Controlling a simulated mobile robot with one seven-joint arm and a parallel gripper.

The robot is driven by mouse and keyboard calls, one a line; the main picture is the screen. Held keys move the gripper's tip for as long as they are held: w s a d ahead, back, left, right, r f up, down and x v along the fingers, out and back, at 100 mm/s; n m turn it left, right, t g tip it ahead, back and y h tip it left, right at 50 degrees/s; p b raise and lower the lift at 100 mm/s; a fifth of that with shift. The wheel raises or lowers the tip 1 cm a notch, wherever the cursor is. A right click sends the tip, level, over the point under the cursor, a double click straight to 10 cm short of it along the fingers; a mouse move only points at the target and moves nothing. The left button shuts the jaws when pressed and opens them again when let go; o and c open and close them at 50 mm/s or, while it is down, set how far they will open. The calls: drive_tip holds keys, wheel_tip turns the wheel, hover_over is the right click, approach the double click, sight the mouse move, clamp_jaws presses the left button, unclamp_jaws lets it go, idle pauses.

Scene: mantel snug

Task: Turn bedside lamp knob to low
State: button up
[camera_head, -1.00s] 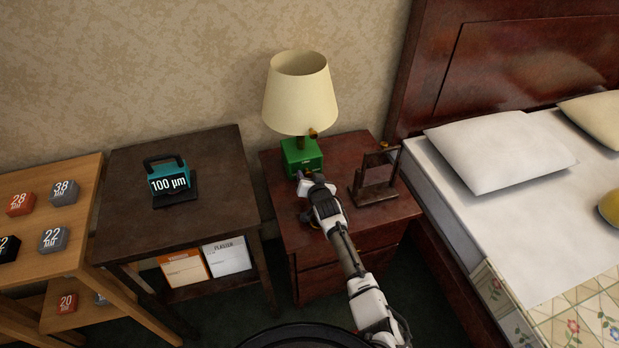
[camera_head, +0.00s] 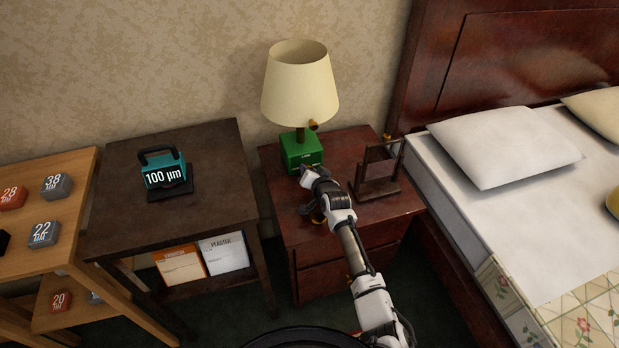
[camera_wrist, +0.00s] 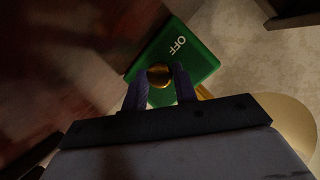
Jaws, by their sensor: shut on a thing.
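The bedside lamp stands on the nightstand (camera_head: 345,160), with a cream shade (camera_head: 300,88) and a green box base (camera_head: 302,151). In the wrist view the green base (camera_wrist: 200,62) bears the word OFF (camera_wrist: 178,45) beside a round brass knob (camera_wrist: 159,76). My gripper (camera_wrist: 159,82) is shut on the knob, with one dark finger on each side of it. In the head view my gripper (camera_head: 306,177) is at the front of the base and hides the knob. The knob's pointer and any other setting marks cannot be made out.
A dark wooden frame stand (camera_head: 378,172) stands on the nightstand right of my arm. A brass fitting (camera_head: 313,125) sticks out below the shade. A side table (camera_head: 215,205) with a teal block (camera_head: 163,170) is at left, the bed (camera_head: 520,225) at right.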

drive_tip(key=f+m+y+b, duration=0.1)
drive_tip(key=b, duration=0.3)
drive_tip(key=shift+d+r+m+y+b, duration=0.15)
drive_tip(key=shift+m+y+b, duration=0.25)
drive_tip(key=shift+m+b, duration=0.45)
drive_tip(key=shift+r+m+y+b, duration=0.1)
drive_tip(key=shift+m+y+b, duration=0.35)
drive_tip(key=shift+m, duration=0.3)
drive_tip(key=shift+d, duration=0.1)
drive_tip(key=o, duration=1)
drive_tip(key=shift+r, duration=0.1)
drive_tip(key=shift+c, duration=0.2)
